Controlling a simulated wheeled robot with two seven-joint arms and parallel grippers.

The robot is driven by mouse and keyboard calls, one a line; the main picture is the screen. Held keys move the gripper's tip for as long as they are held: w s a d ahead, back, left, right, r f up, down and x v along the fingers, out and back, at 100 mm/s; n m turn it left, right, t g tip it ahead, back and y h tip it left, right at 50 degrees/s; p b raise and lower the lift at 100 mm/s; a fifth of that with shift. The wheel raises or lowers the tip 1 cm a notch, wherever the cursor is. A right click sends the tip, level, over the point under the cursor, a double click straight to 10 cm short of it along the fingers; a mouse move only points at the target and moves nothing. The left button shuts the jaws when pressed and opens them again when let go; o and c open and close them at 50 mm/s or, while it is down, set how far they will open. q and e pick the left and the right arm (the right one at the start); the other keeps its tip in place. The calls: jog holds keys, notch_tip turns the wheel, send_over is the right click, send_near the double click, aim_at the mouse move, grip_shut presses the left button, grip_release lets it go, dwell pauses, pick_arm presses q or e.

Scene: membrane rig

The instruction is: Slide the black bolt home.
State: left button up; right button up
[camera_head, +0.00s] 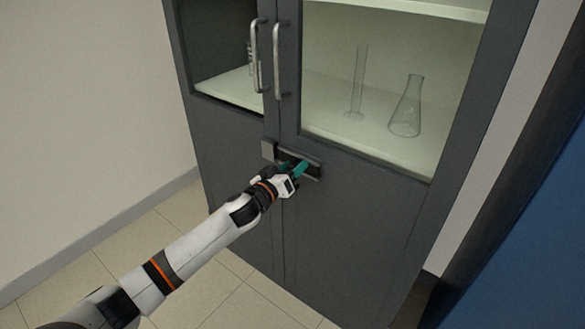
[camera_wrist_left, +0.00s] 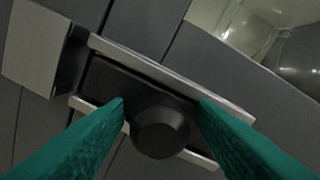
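The black bolt (camera_wrist_left: 118,83) lies between two pale metal rails on the grey cabinet's right door. Its round black knob (camera_wrist_left: 160,128) sticks out toward the left wrist camera. A square grey catch (camera_wrist_left: 32,45) is left of the bolt, and a gap shows between the catch and the rails; the catch also shows in the head view (camera_head: 268,151). My left gripper (camera_head: 297,169) is at the bolt. Its green fingers stand apart on either side of the knob, with slim gaps visible. Fingers hide part of the lower rail. My right gripper is out of view.
The cabinet's two doors are shut, with vertical handles (camera_head: 277,62) above the bolt. A glass flask (camera_head: 407,108) and a tall cylinder (camera_head: 356,85) stand behind the right door's window. A blue surface (camera_head: 530,240) stands at the right. Tiled floor lies left of the cabinet.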

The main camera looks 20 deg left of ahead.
pick_arm(q)
grip_shut()
jog(key=a, duration=0.1)
jog(key=w+a, duration=0.1)
jog(key=a, duration=0.1)
jog(key=a+p, duration=0.1)
jog(key=shift+w+a, duration=0.35)
jog(key=shift+o, duration=0.5)
grip_release()
jog(key=shift+a, duration=0.1)
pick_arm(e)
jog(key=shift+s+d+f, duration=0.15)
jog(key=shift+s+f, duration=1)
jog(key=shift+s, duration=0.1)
pick_arm(q)
jog(key=shift+s, duration=0.1)
jog(key=shift+s, duration=0.15)
jog(key=p, duration=0.1)
send_near(286, 154)
jog(key=v, duration=0.5)
jog(key=shift+s+a, duration=0.2)
jog(key=shift+s, duration=0.1)
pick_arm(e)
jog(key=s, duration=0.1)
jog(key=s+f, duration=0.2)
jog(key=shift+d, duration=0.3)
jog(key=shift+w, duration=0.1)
